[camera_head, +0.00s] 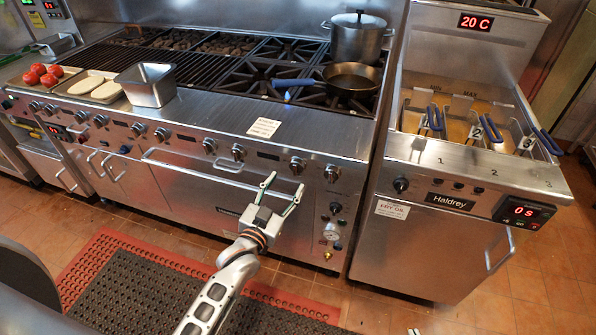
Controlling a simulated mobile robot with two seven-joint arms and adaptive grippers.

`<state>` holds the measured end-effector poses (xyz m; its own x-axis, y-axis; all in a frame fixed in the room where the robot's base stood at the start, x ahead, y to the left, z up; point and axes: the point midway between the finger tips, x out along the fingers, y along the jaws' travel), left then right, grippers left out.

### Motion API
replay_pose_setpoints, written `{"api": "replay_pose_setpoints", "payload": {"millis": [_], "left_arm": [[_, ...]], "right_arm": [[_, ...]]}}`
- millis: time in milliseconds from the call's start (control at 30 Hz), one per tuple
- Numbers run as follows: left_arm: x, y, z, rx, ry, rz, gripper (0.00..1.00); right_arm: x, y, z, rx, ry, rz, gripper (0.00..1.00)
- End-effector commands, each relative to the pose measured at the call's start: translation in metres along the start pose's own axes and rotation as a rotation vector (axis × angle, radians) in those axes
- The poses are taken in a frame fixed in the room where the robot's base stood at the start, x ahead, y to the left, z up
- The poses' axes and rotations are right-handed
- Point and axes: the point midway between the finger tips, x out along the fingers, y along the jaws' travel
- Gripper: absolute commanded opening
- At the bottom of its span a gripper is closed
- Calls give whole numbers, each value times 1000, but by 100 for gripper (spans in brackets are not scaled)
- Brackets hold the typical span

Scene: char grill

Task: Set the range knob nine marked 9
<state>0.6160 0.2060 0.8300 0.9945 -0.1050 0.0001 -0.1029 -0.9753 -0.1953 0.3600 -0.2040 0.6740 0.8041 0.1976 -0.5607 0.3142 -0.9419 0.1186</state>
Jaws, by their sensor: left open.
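A row of several round black-and-silver knobs runs along the range's front panel (185,143). Any numbers on them are too small to read, so I cannot tell which one is marked 9. One knob (297,165) is near the right end, and another knob (331,172) is to its right. My left gripper (283,184) is open and empty. Its fingers point up in front of the panel, just below and left of the first of these knobs. I cannot tell whether they touch anything. My right gripper is not in view.
A steel pot (356,40) and a pan (351,79) with a blue handle are on the burners. A steel container (148,88) and trays stand on the left front ledge. A fryer (430,240) stands to the right across a narrow gap. An oven handle (198,177) sticks out below the panel.

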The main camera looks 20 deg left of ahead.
Motion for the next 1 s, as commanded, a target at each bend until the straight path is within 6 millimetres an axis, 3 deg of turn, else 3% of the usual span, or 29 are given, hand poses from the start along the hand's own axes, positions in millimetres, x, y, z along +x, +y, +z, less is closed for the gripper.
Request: {"api": "replay_pose_setpoints", "payload": {"millis": [433, 833, 1000], "left_arm": [[63, 0, 0, -1, 1, 0, 50], [71, 0, 0, -1, 0, 0, 50], [71, 0, 0, -1, 0, 0, 12]], "right_arm": [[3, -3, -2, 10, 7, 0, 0], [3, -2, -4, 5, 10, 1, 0], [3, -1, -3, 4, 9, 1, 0]]}}
